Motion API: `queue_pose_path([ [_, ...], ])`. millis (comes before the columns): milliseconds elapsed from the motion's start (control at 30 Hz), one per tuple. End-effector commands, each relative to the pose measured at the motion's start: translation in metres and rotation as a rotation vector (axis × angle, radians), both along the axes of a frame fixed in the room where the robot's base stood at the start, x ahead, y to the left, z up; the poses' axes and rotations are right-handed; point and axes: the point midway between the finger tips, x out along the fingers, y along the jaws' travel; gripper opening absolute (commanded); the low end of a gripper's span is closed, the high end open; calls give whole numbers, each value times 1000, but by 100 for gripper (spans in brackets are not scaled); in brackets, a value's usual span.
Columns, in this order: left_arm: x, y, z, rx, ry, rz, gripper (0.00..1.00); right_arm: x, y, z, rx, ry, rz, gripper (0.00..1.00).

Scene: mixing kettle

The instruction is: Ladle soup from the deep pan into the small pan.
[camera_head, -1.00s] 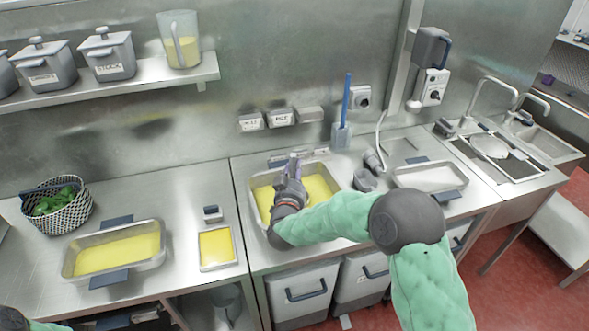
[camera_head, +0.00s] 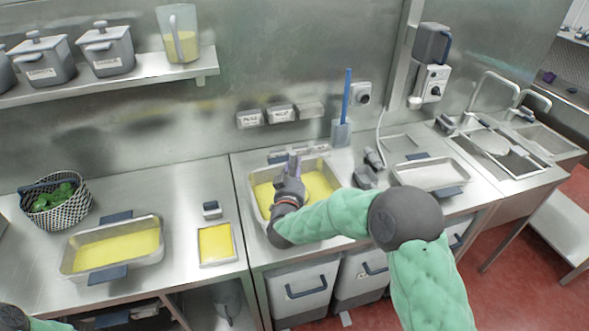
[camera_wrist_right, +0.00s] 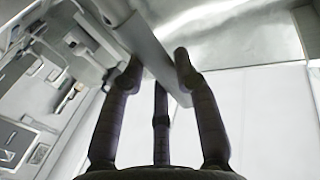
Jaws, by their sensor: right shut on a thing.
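The deep pan (camera_head: 256,198) is sunk in the middle counter and holds yellow soup (camera_head: 318,187). My right gripper (camera_head: 290,184) is over this pan, shut on a grey ladle handle (camera_head: 294,163). In the right wrist view the handle (camera_wrist_right: 150,42) runs slantwise between the fingers of the gripper (camera_wrist_right: 157,62). The ladle's bowl is hidden. A shallow pan with blue handles (camera_head: 158,262) stands on the left counter with yellow soup in it. A smaller square pan (camera_head: 236,260), also yellow inside, stands between the two. I cannot tell which is the small pan. My left gripper is out of view.
A basket of greens (camera_head: 64,210) is at far left. The sink (camera_head: 492,145) is at right.

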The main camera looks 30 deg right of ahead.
Motion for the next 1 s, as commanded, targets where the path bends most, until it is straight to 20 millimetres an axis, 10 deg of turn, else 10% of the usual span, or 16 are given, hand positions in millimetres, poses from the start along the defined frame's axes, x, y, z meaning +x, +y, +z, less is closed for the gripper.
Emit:
queue_pose_path([
  [1000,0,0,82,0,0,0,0,0,0,116,-1,-5,0,0],
])
